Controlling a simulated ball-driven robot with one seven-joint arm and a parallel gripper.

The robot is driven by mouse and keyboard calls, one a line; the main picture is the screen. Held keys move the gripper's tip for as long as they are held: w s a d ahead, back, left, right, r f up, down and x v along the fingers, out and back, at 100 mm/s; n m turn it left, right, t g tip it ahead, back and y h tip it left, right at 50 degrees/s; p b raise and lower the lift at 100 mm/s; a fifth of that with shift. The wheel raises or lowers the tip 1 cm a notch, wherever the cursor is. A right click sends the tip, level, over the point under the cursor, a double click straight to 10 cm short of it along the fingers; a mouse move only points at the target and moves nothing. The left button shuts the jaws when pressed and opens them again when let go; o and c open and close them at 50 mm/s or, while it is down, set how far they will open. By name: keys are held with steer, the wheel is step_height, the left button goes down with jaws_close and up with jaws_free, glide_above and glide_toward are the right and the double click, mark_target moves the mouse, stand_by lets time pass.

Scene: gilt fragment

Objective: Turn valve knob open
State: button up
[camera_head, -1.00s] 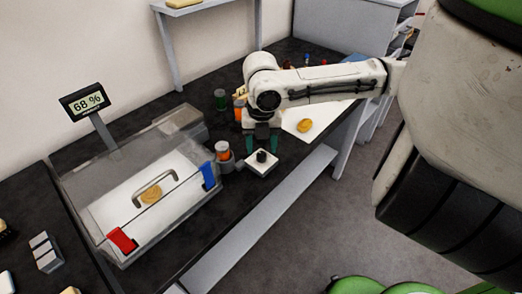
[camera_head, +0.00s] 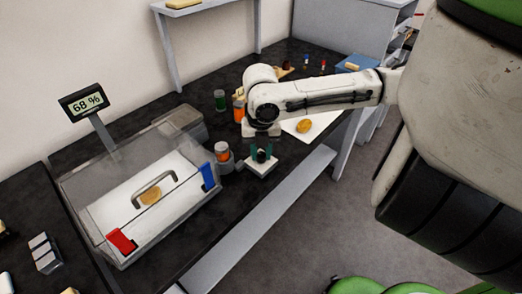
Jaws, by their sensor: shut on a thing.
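The valve knob (camera_head: 262,157) is a small black knob on a square white base (camera_head: 262,168) on the dark table, right of the clear case. My gripper (camera_head: 262,154) points down over it, with its dark green fingers on either side of the knob. The fingers are shut on the knob, which they partly hide. The knob's turn angle is too small to tell.
A clear lidded case (camera_head: 140,195) with red and blue latches stands to the left. A grey canister with an orange top (camera_head: 222,153) stands between case and knob. A display reading 68 % (camera_head: 85,101) is behind. A white sheet (camera_head: 309,124) holds a gold piece (camera_head: 305,126).

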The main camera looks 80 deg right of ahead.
jaws_close()
steer(key=shift+m, duration=0.3)
steer(key=m+p, duration=0.2)
steer(key=m, duration=0.1)
steer(key=shift+r+m, duration=0.1)
steer(key=shift+m, duration=0.2)
steer(key=m+p, duration=0.1)
steer(key=m, duration=0.3)
steer(key=shift+m+p, duration=0.3)
steer(key=shift+p, duration=0.05)
steer(key=m+p, duration=0.1)
steer(key=m, duration=0.3)
steer(key=shift+m+p, duration=0.3)
steer(key=shift+p, duration=0.1)
steer(key=shift+m+p, duration=0.8)
steer(key=shift+m, duration=1.4)
